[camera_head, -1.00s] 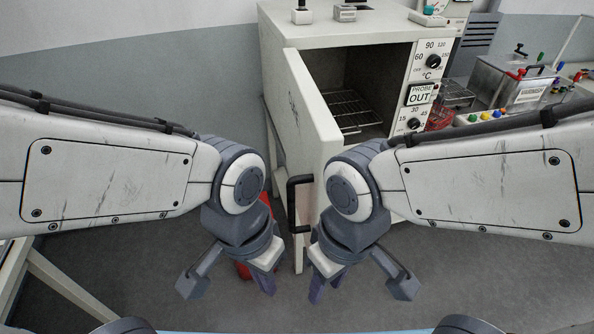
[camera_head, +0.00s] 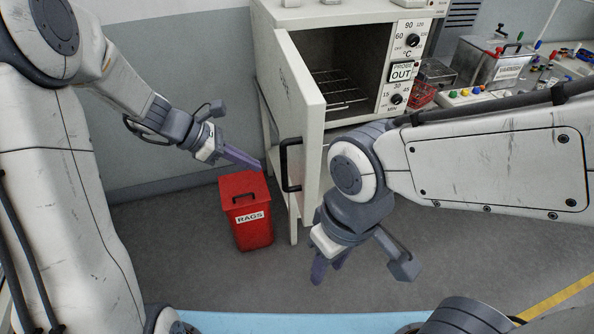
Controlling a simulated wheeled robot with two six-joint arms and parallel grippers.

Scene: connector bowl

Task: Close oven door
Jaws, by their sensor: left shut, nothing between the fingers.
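The white oven (camera_head: 357,30) stands at the upper middle with its door (camera_head: 299,100) swung wide open to the left. A black bar handle (camera_head: 286,165) is on the door's outer face. The oven's dark inside and wire rack (camera_head: 335,88) are visible. My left gripper (camera_head: 257,163) is shut and empty, pointing right, just left of the door handle in the picture; whether it touches the door cannot be told. My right gripper (camera_head: 328,270) hangs below and right of the door, pointing down, its fingertips slightly apart and empty.
A red rags bin (camera_head: 246,210) stands on the floor below my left gripper. A red basket (camera_head: 422,94) and a metal box (camera_head: 492,62) are on the bench at the right. Grey floor (camera_head: 180,255) is clear at the lower left.

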